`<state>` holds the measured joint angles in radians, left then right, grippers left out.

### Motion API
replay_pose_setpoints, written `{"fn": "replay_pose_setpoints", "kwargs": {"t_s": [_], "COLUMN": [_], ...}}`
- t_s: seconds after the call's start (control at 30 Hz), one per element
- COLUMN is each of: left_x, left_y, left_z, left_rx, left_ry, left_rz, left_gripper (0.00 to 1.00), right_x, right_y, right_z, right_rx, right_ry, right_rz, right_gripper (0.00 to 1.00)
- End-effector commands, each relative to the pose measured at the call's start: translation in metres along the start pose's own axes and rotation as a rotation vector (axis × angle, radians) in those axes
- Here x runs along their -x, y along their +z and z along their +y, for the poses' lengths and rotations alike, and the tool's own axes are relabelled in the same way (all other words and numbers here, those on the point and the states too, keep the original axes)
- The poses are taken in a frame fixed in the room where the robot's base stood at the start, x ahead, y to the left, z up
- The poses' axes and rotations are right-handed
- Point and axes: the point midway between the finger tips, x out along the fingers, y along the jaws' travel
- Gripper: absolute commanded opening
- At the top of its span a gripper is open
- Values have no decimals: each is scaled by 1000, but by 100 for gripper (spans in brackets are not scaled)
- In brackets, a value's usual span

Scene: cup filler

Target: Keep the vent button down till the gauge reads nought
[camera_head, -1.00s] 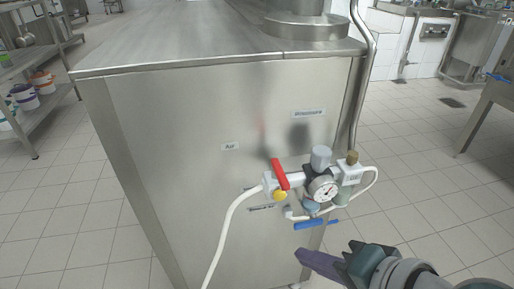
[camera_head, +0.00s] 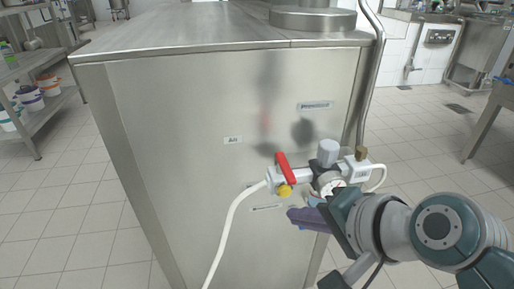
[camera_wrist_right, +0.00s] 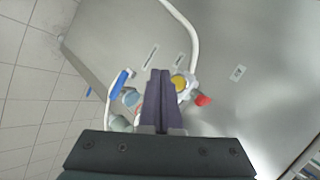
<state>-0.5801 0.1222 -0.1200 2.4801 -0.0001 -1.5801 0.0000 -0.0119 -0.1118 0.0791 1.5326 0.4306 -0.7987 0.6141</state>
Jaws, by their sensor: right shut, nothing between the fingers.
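The yellow button (camera_head: 285,191) sits on the white valve body on the steel cabinet's side, under the red lever (camera_head: 287,168). It also shows in the wrist view (camera_wrist_right: 179,83), just right of my fingertips. The gauge (camera_head: 333,187) is right of the button; my right gripper covers part of its face, so its reading cannot be made out. My right gripper (camera_head: 292,214) is shut and empty, its purple fingers pointing left, just below the button in the head view. A small gap shows between them there; the button does not look touched. My left gripper is out of view.
A grey knob (camera_head: 327,151) and a brass fitting (camera_head: 361,153) stand above the gauge. A white hose (camera_head: 232,224) hangs down left of the valve. A blue handle (camera_wrist_right: 121,81) is left of my fingers in the wrist view. The cabinet face (camera_head: 180,170) is clear further left.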

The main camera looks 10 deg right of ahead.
Motion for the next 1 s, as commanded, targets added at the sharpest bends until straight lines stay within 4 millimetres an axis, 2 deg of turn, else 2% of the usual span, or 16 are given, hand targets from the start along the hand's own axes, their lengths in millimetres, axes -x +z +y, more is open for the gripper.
{"fn": "replay_pose_setpoints", "kwargs": {"t_s": [0.23,1.0], "left_x": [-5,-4], "left_y": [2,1], "left_z": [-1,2], "left_rx": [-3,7], "left_ry": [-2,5], "left_rz": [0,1], "left_gripper": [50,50], "right_x": [-11,-12], "right_y": [-9,-10], "right_z": [-9,-10], "right_rx": [0,1], "right_ry": [0,0], "right_rz": [0,0], "right_gripper": [0,0]}}
